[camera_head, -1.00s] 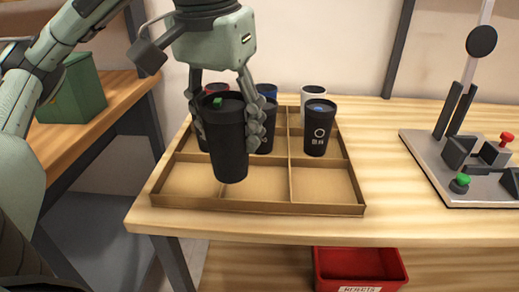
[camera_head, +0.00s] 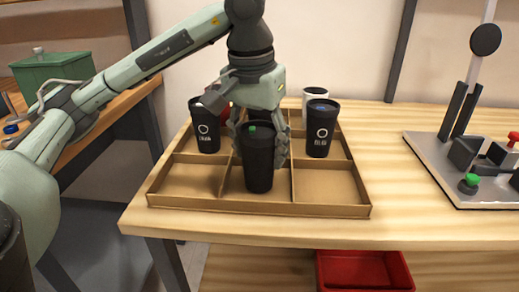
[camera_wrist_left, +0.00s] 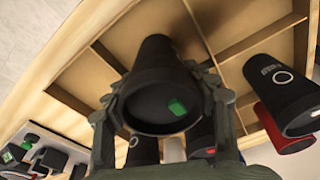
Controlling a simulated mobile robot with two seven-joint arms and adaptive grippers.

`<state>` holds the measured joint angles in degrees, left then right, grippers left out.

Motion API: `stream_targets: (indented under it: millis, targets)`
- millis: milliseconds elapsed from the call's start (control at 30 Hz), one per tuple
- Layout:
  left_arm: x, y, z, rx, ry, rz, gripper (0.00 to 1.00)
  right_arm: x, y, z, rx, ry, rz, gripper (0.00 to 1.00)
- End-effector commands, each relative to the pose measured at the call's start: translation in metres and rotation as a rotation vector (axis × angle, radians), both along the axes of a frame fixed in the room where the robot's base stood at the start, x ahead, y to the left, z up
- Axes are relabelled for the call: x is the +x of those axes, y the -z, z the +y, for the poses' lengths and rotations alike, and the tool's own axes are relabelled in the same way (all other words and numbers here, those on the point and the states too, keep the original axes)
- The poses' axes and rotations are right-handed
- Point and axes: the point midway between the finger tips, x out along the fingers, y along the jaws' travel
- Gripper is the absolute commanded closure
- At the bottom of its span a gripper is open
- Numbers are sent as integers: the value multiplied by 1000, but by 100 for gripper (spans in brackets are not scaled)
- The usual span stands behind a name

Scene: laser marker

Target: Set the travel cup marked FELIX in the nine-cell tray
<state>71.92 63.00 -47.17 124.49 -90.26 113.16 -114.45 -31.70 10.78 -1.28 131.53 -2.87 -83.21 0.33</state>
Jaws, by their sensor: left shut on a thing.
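My left gripper (camera_head: 259,135) is shut around a black travel cup (camera_head: 259,170) with a green mark on its lid. The cup is upright at the front middle cell of the nine-cell tray (camera_head: 260,207); I cannot tell whether its base touches the floor. In the left wrist view the held cup (camera_wrist_left: 155,95) sits between the fingers (camera_wrist_left: 160,110). No name shows on its visible side. Two other black cups with ring marks stand in the middle row, left (camera_head: 204,128) and right (camera_head: 321,130); their lettering is too small to read. My right gripper is not in view.
A white-lidded cup (camera_head: 315,94) stands in the back right of the tray; a red one shows partly behind my gripper. The front left and front right cells are empty. A fixture (camera_head: 465,165) stands right, a red bin (camera_head: 365,270) below, a green box (camera_head: 52,68) left.

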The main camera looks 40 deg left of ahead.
Motion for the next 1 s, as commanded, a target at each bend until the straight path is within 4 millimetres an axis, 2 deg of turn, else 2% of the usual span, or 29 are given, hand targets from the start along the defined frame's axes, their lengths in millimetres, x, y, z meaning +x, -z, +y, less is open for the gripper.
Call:
stream_targets:
  millis: [367, 400, 567, 933, 1000]
  targets:
    - [0, 3, 0, 0, 0, -1, 55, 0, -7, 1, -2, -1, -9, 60]
    - [0, 3, 0, 0, 0, 0, 41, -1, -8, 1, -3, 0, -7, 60]
    - [0, 3, 0, 0, 0, 0, 22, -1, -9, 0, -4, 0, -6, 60]
    - [0, 0, 0, 0, 0, 0, 22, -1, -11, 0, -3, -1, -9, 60]
    - [0, -4, 0, 0, 0, 0, 22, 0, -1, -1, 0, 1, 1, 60]
